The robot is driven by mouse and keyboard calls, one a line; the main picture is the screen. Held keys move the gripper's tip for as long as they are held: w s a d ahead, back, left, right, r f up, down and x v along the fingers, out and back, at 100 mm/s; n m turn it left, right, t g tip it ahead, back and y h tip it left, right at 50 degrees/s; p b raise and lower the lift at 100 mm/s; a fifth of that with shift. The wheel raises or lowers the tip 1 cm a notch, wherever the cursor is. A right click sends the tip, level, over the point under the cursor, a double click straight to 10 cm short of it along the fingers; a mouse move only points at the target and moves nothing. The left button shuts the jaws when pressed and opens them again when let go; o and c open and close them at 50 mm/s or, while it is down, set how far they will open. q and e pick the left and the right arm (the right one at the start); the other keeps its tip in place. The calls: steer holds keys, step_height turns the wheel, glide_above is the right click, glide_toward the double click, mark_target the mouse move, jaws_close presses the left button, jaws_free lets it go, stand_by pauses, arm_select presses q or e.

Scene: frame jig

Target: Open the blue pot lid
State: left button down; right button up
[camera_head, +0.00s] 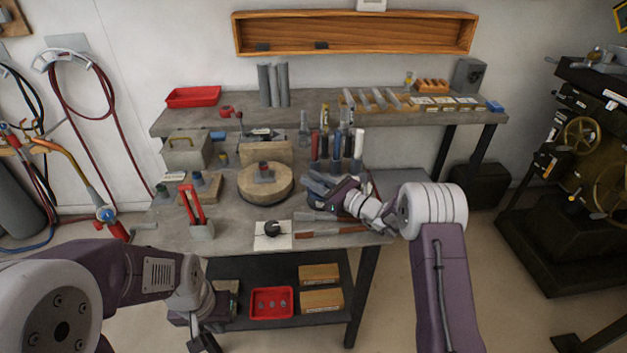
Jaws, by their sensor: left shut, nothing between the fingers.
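My left gripper (204,342) is low at the front left, in front of the lower shelf and away from the bench top. It is shut and empty.
The workbench (232,222) holds a round wooden block (279,190), a red-handled tool (193,205), a white card with a dark knob (272,235) and several upright tools (336,150). A red tray (272,302) is on the lower shelf. A machine (560,190) stands at right.

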jaws_close()
stand_by(1.1)
steer(key=shift+r+p, duration=0.25)
steer(key=shift+p, duration=0.35)
steer(key=m+g+p, duration=0.1)
steer(key=p, duration=0.2)
steer(key=w+r+m+g+h+p, duration=0.1)
steer(key=p, duration=0.3)
steer(key=w+m+g+h+p, duration=0.1)
steer(key=p, duration=0.2)
steer(key=shift+r+m+g+p, duration=0.25)
steer(key=shift+m+g+p, duration=0.05)
steer(key=shift+g+p, duration=0.1)
steer(key=shift+w+f+m+g+h+p, duration=0.2)
steer(key=shift+w+m+g+h+p, duration=0.1)
steer(key=shift+p, duration=0.45)
